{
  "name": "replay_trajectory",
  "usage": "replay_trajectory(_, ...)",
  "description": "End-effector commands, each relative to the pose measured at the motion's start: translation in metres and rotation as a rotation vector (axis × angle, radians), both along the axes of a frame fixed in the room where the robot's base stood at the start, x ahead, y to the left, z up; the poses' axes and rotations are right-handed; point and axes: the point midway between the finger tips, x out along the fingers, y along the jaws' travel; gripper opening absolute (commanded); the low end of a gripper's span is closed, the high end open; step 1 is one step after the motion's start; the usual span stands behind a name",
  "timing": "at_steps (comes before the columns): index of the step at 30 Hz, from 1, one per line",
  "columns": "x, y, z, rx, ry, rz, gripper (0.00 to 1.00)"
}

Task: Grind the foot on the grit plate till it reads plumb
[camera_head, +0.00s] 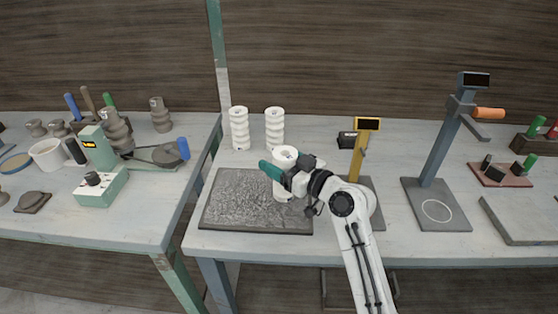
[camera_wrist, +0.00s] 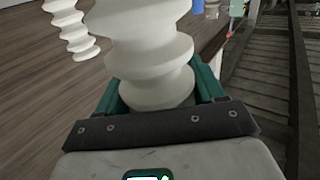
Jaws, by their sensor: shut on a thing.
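My gripper (camera_head: 285,172) is shut on a white ribbed clay piece (camera_head: 284,156), which stands upright in its teal jaws. In the wrist view the held piece (camera_wrist: 150,50) fills the space between the teal fingers of my gripper (camera_wrist: 160,92). The piece is over the right part of the dark rough grit plate (camera_head: 240,205). Its foot is partly hidden by my gripper, so I cannot tell whether it touches the plate. A yellow post gauge (camera_head: 361,150) with a dark display stands to the right, behind my arm; I cannot read a value on it.
Two more white ribbed pieces (camera_head: 239,128) (camera_head: 275,128) stand behind the plate. A blue-grey stand (camera_head: 440,150) with an orange handle is at the right. A gap separates the left table (camera_head: 150,215), which holds brown pieces and tools. The plate's left part is clear.

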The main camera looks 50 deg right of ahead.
Motion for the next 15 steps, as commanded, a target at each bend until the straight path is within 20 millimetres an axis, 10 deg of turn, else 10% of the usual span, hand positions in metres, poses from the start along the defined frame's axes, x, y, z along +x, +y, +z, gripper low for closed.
replay_trajectory(15,0.0002,-0.0001,-0.0034,-0.001,-0.004,0.000,0.04)
